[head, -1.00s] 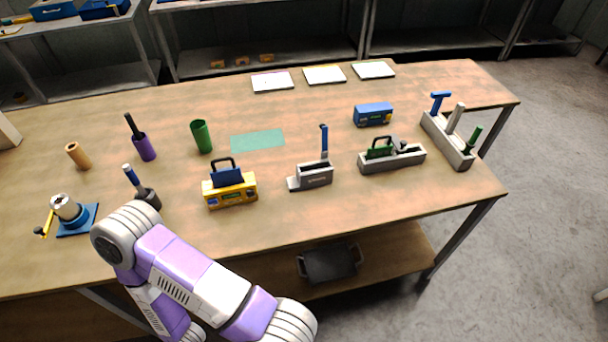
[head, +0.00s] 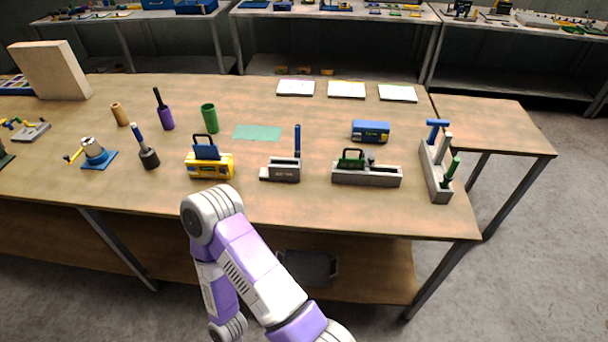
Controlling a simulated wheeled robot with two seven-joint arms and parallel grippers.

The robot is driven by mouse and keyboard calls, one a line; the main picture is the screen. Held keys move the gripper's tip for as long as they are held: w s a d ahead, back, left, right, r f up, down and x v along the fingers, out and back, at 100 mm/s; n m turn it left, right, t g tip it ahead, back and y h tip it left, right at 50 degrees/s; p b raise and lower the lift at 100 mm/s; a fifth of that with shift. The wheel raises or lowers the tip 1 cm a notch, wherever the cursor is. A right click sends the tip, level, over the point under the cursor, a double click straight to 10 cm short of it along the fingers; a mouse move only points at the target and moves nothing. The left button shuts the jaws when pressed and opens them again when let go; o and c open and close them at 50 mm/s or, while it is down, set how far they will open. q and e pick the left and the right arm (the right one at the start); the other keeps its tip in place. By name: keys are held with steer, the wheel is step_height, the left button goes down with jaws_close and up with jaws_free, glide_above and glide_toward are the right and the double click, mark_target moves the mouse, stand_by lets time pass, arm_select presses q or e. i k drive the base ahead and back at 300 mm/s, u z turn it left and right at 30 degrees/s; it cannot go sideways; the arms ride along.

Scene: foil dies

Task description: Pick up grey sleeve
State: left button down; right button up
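A dark grey sleeve-like cylinder (head: 149,158) stands on the left part of the table, with a blue-handled tool (head: 138,134) rising out of it. It is the closest match to the grey sleeve. A silver-grey cylinder (head: 93,148) sits on a blue base with a yellow crank just left of it. A purple sleeve (head: 166,119) with a black handle, a green sleeve (head: 209,119) and a tan sleeve (head: 120,114) stand behind. One purple and white arm of mine shows at the bottom centre, in front of the table; neither gripper is in the picture.
A yellow box (head: 209,166) with a blue handle stands right of the dark grey cylinder. Grey holders (head: 367,176) and a grey rack (head: 436,178) stand farther right. A teal mat (head: 257,132) lies mid-table. A beige block (head: 49,71) stands at the far left.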

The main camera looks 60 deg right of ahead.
mark_target(284, 170)
steer(key=z, duration=1.6)
